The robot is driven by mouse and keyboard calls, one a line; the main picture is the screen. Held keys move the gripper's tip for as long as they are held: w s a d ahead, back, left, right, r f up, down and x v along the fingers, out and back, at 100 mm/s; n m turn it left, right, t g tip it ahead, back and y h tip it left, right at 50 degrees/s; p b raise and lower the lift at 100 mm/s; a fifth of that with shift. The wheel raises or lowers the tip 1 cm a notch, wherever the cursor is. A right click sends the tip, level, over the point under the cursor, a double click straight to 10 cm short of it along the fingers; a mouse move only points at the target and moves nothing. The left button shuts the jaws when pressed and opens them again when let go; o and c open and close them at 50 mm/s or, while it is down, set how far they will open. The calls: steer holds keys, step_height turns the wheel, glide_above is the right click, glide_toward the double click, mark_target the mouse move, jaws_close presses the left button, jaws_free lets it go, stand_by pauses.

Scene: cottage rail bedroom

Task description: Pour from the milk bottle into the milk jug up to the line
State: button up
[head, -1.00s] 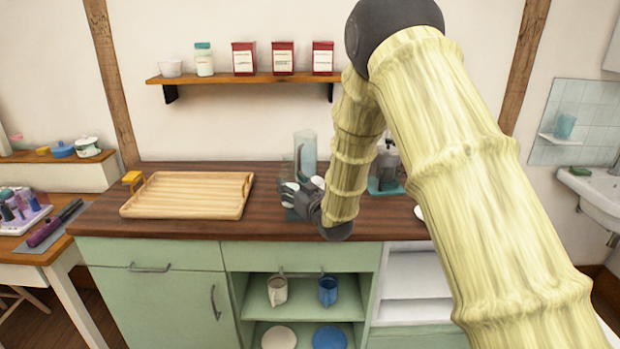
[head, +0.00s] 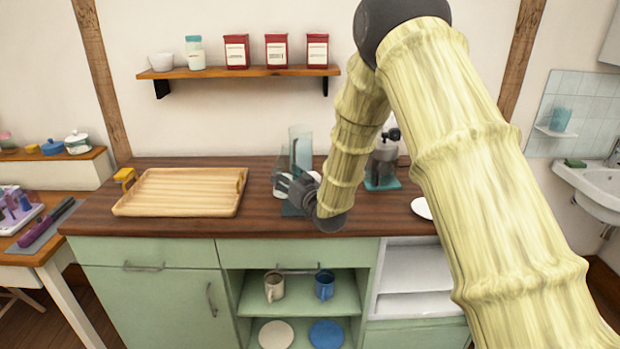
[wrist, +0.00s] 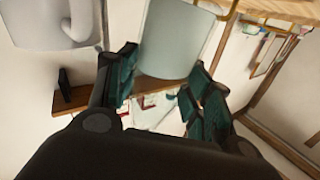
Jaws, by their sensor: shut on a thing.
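My gripper (head: 290,187) is low over the middle of the wooden counter, its dark fingers pointing left. In the wrist view my gripper (wrist: 160,88) has teal-padded fingers on both sides of a pale, translucent cylinder, which looks like the milk bottle (wrist: 172,38). A tall pale bottle shape (head: 300,140) rises behind my gripper in the head view. A white rounded vessel, possibly the milk jug (wrist: 55,22), is at the wrist view's upper left. My fingers hide much of this spot in the head view; the line and milk level cannot be made out.
A wooden tray (head: 120,207) lies on the left of the counter. A dark-topped grinder-like device (head: 384,158) stands on a teal mat to the right, near a white plate (head: 421,208). A wall shelf (head: 215,73) holds red tins. Counter between tray and gripper is clear.

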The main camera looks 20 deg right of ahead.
steer(key=shift+d+r+m, duration=0.15)
steer(key=shift+m, duration=0.85)
steer(key=shift+d+r+m+t+p, duration=0.2)
steer(key=shift+r+m+t+p, duration=0.1)
steer(key=shift+r+m+p, duration=0.6)
steer(key=shift+f+m, duration=0.3)
steer(key=shift+m, duration=0.1)
steer(key=shift+w+d+f+m, duration=0.15)
steer(key=shift+d+m, duration=0.15)
steer(key=shift+m, duration=0.4)
steer(key=shift+a+m+t, duration=0.3)
steer(key=shift+m, duration=0.7)
steer(key=shift+a+f+m+h+p, duration=0.2)
steer(key=shift+m+h+p, duration=0.2)
steer(key=shift+m, duration=0.2)
steer(key=shift+s+a+f+m+h+p, duration=0.1)
steer(key=shift+a+m, duration=0.05)
steer(key=shift+m, duration=0.6)
steer(key=shift+s+a+r+m+h+p, duration=0.1)
steer(key=shift+a+m+p, duration=0.1)
steer(key=shift+m, duration=0.5)
steer(key=shift+s+a+f+m+h+p, duration=0.1)
steer(key=shift+a+m, duration=0.05)
steer(key=shift+m, duration=0.6)
steer(key=shift+r+m, duration=0.35)
steer(key=shift+m, duration=0.15)
steer(key=shift+r+m+t+b, duration=0.3)
steer(key=shift+r+m, duration=0.15)
steer(key=shift+m, duration=0.15)
